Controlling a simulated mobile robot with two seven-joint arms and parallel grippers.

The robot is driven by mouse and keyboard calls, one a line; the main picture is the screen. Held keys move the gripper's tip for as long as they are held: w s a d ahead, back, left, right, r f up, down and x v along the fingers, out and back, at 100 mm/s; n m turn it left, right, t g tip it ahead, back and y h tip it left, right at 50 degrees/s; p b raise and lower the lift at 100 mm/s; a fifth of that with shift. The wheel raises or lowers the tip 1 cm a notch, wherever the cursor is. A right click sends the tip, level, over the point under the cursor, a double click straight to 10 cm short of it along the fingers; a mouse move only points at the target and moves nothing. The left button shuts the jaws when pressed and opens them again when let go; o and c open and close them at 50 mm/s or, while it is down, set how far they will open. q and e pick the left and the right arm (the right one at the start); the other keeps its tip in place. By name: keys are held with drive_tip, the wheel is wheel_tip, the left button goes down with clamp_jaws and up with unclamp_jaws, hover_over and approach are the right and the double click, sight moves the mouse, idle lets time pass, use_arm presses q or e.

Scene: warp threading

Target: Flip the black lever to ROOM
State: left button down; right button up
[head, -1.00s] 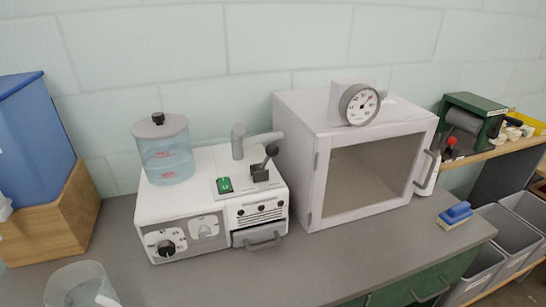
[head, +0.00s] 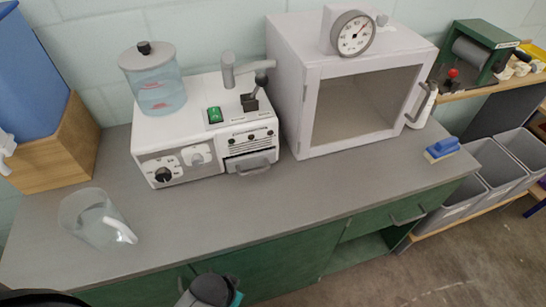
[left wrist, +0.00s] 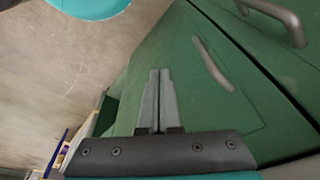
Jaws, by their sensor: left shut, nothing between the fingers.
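A black lever (head: 252,98) stands on top of the white machine (head: 175,125) on the bench, next to a green switch (head: 214,114). The lever's upper end leans up and to the right. The label by it is too small to read. My left gripper (left wrist: 159,72) shows in the left wrist view, shut and empty, in front of the green cabinet below the bench. At the bottom of the head view, part of an arm of mine shows, with no fingers visible. My right gripper is not seen.
A grey tap pipe (head: 245,67) and a clear water tank (head: 156,85) sit on the machine. A white oven with a dial (head: 297,100) stands right of it. The bench (head: 270,205) is bare in front of the machine.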

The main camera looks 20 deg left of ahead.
use_arm(q)
drive_tip(key=w+r+m+t+p, duration=0.1)
drive_tip(key=w+r, duration=0.2)
drive_tip(key=r, duration=0.4)
drive_tip(key=w+a+r+m+t+y+p, duration=0.1)
drive_tip(key=w+r, duration=0.1)
drive_tip(key=r, duration=0.4)
drive_tip(key=w+r+m+t+p, duration=0.1)
drive_tip(key=w+r, duration=0.2)
drive_tip(key=r, duration=0.4)
drive_tip(key=m+t, duration=1.1)
drive_tip(key=m, duration=0.4)
approach(255, 91)
drive_tip(key=d+r, duration=0.2)
drive_tip(key=d, duration=0.3)
drive_tip(key=shift+a+r+y, duration=0.1)
drive_tip(key=shift+r+y, duration=0.05)
drive_tip(key=shift+y, duration=0.15)
drive_tip(key=shift+w+a+f+b, duration=0.15)
drive_tip(key=shift+w+f, duration=0.1)
drive_tip(key=shift+w, duration=1.4)
drive_tip(key=shift+w+a+f+b, duration=0.15)
drive_tip(key=shift+w+f, duration=0.1)
drive_tip(key=shift+w, duration=1.35)
drive_tip(key=shift+w+a+f+b, duration=0.15)
drive_tip(key=shift+w+f, duration=0.15)
drive_tip(key=shift+w, duration=1.35)
